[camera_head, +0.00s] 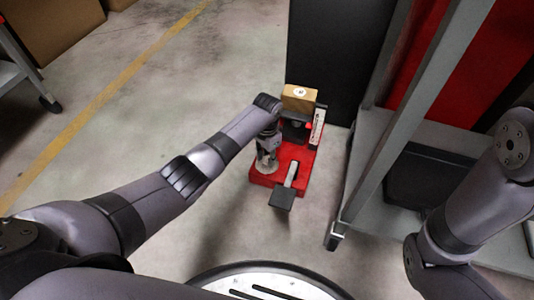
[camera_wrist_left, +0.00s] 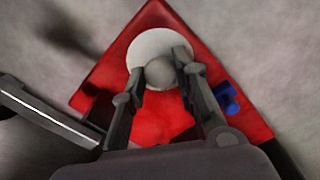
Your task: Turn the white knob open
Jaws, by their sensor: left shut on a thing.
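The white knob (camera_wrist_left: 152,43) shows in the left wrist view as a pale round disc with a raised grey centre, on a red base (camera_wrist_left: 165,122). My left gripper (camera_wrist_left: 160,72) is shut on the raised centre, with one finger on each side. In the head view the red base (camera_head: 262,180) stands on the floor, and my left gripper (camera_head: 267,160) points down at its left part. There the knob (camera_head: 266,168) shows only as a pale edge under the fingers. My right arm shows at the right edge, but its gripper is not in view.
A black-ended lever (camera_head: 283,198) sticks out from the base's front. A tan block (camera_head: 299,97) and a white gauge strip (camera_head: 318,127) stand at its back. A grey wheeled rack (camera_head: 375,165) is close on the right.

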